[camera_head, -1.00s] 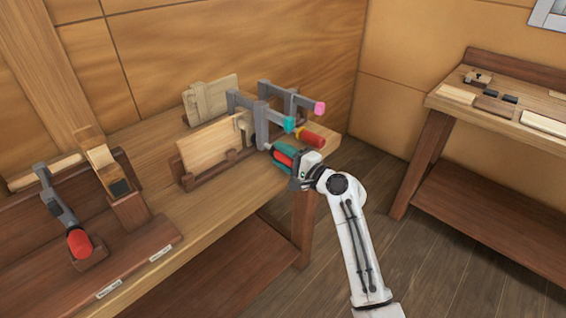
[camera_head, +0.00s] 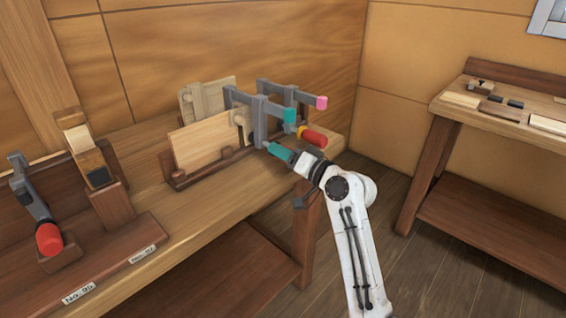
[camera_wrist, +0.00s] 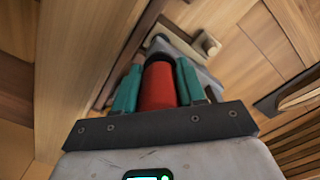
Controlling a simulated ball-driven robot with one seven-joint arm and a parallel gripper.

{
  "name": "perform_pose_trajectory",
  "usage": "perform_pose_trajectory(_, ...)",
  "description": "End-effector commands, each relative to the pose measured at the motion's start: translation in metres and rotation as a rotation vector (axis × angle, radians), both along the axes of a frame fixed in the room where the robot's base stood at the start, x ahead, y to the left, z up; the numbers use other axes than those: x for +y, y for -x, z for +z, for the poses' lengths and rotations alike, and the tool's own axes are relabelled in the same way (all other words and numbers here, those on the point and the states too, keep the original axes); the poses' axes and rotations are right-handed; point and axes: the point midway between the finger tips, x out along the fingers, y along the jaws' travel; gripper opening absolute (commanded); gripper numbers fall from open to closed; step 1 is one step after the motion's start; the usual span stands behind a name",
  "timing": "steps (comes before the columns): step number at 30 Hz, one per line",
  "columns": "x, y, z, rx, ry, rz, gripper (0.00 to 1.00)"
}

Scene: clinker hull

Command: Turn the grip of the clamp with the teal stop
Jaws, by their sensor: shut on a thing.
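Light boards (camera_head: 205,142) stand in wooden holders left of the clamps. A third clamp with a red grip (camera_head: 49,239) rests at the bench's left, near labelled slots. Another bench (camera_head: 500,108) with small tools stands at the right. Bare floor lies between the benches.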

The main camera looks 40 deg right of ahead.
Motion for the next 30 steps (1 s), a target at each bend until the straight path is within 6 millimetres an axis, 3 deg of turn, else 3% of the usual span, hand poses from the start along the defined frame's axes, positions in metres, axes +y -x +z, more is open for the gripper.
perform_pose_trajectory(15,0.0002,-0.0006,-0.0030,-0.011,0.365,0.002,0.09)
perform_pose_trajectory(30,-0.0001,-0.0008,-0.0010,-0.014,0.448,0.002,0.09)
